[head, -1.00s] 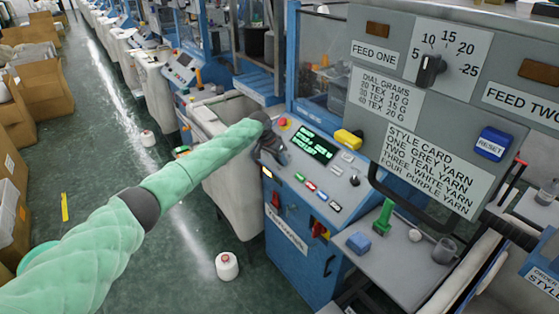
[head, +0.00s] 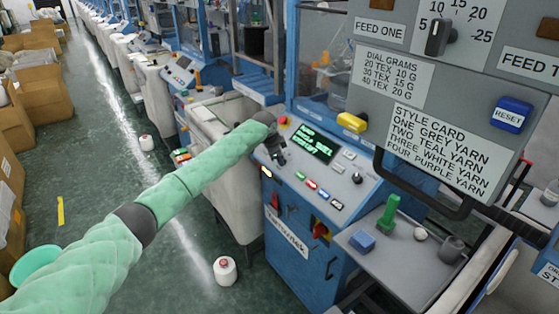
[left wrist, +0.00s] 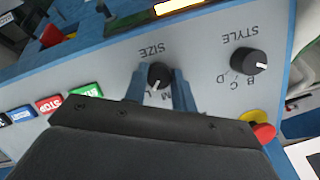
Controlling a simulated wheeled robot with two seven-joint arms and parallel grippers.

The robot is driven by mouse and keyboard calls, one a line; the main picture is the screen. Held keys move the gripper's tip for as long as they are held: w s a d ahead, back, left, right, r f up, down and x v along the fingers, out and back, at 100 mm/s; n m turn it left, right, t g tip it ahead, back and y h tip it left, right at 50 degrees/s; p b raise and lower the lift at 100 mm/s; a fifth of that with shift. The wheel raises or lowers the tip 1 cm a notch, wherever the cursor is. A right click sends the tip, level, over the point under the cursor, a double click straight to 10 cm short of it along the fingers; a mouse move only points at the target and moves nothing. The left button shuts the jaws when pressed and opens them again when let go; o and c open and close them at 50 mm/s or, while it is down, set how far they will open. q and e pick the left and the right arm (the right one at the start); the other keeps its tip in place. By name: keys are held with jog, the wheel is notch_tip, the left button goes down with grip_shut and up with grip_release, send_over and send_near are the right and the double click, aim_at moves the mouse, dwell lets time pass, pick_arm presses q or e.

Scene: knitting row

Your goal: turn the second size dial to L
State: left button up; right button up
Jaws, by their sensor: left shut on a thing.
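The size dial (left wrist: 160,75) is a small black knob with a white mark, on a grey sloped panel under the upside-down word SIZE. My left gripper (left wrist: 160,85) is shut on it, one blue finger on each side. The white mark points down and slightly left in the left wrist view, towards the letters M and L; which one it meets is hard to tell. In the head view my left gripper (head: 274,150) is at the left end of the blue machine's panel and hides the dial. My right gripper is not in view.
The style dial (left wrist: 249,61) stands beside the size dial, with a red and yellow stop knob (left wrist: 262,130) below it. The panel has a green-text screen (head: 313,143) and coloured buttons. A grey board (head: 455,110) overhangs on the right. A yarn cone (head: 225,270) stands on the floor.

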pick_arm(q)
jog(key=shift+r+m, duration=0.1)
jog(key=shift+m, duration=0.2)
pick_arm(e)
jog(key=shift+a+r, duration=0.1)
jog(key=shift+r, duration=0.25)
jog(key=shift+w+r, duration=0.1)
pick_arm(q)
jog(key=o, duration=1)
jog(key=shift+a+r, duration=0.1)
jog(key=shift+r, duration=0.05)
jog(key=b+v, duration=0.2)
jog(key=v, duration=0.5)
jog(key=shift+s+a+r+b, duration=0.15)
jog(key=shift+s+b, duration=0.1)
jog(key=shift+b, duration=0.15)
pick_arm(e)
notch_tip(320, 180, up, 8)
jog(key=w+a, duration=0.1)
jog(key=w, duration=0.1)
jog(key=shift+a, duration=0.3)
